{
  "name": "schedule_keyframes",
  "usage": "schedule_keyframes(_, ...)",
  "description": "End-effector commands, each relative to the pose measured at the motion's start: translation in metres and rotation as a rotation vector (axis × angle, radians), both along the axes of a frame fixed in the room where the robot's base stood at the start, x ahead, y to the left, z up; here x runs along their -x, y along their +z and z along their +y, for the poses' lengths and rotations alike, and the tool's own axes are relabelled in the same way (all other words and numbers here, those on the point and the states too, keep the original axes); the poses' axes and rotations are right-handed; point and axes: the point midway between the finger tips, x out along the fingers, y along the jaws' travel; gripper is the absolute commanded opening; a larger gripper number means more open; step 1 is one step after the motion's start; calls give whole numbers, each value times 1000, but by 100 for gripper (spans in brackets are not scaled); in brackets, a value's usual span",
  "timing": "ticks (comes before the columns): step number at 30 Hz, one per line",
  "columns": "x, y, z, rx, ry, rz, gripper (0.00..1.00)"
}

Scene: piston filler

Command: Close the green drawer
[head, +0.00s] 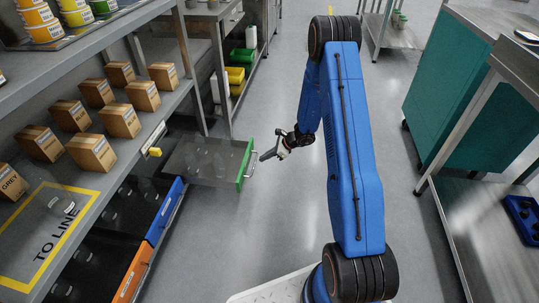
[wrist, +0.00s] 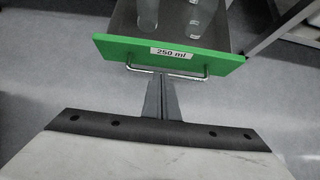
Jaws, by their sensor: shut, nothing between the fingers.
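The green drawer (head: 246,163) is pulled out of the rack on the left in the head view, with clear bottles standing inside. Its green front (wrist: 175,58) has a "250 ml" label and a metal bar handle in the wrist view. My gripper (head: 266,156) is just to the right of the drawer front in the head view. In the wrist view the shut fingertips (wrist: 160,77) are at the handle, in front of the green panel. I cannot tell whether they touch it.
A blue-fronted drawer (head: 164,212) and an orange-fronted drawer (head: 132,275) are below and nearer. The rack shelf above holds several cardboard boxes (head: 121,120). A teal cabinet (head: 463,100) and a steel table (head: 490,235) stand on the right.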

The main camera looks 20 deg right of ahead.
Motion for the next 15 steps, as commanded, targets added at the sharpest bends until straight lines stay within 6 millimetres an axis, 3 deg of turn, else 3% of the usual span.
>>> schedule_keyframes(6, -13, -28, 25, 0, 3, 2, 0)
schedule_keyframes(15, -30, -25, 53, 0, 1, 0, 0)
